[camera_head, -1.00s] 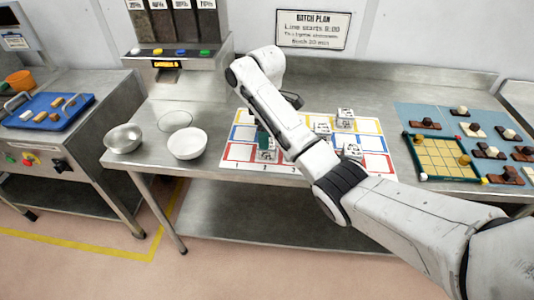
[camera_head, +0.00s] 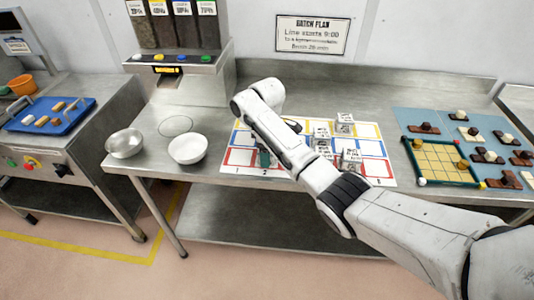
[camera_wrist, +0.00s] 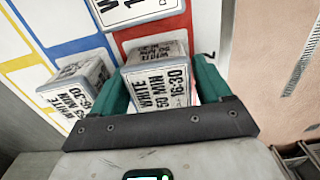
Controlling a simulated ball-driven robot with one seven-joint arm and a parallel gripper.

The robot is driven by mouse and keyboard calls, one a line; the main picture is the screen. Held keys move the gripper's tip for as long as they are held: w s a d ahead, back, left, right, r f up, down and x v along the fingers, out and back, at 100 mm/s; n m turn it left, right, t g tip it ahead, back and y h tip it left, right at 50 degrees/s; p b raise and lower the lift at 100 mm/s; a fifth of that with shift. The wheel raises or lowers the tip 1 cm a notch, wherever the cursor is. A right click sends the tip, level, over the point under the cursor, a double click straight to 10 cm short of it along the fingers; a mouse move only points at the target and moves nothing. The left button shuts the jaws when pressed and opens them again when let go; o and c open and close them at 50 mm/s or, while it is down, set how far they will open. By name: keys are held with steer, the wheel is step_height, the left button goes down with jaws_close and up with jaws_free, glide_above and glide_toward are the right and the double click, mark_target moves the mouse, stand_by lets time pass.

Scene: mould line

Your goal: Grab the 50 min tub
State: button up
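In the wrist view a white tub (camera_wrist: 160,82) labelled "WHITE 50 MIN 16:30" stands between the two green fingers of my gripper (camera_wrist: 164,85). The fingers lie close along both its sides; whether they press on it is unclear. A second tub (camera_wrist: 78,82), also appearing to read 50 MIN, stands just left of the left finger. A third tub (camera_wrist: 135,10) is cut off at the top edge. In the head view my gripper (camera_head: 264,157) is low over the front left of the coloured mat (camera_head: 232,160), mostly hidden behind my arm.
More labelled tubs (camera_head: 350,158) stand on the mat to the right of my gripper. A white bowl (camera_head: 188,149) and a metal bowl (camera_head: 124,143) stand to the left. A green-framed board (camera_head: 441,161) lies to the right. The bench front edge is close to my gripper.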

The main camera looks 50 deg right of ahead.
steer(key=c, duration=0.8)
steer(key=shift+r, duration=0.15)
steer(key=shift+r+b, duration=0.3)
steer(key=shift+r, duration=0.2)
steer(key=r, duration=0.1)
steer(key=s+r, duration=0.1)
steer(key=r, duration=0.1)
steer(key=s+a+r+p, duration=0.1)
steer(key=r, duration=0.1)
steer(key=shift+r, duration=0.1)
steer(key=shift+s+a+r+p, duration=2.05)
steer(key=shift+s+a+r, duration=1.05)
steer(key=shift+s, duration=1.95)
step_height(320, 180, up, 7)
steer(key=shift+d+r, duration=0.2)
steer(key=shift+d, duration=0.1)
steer(key=shift+s, duration=0.1)
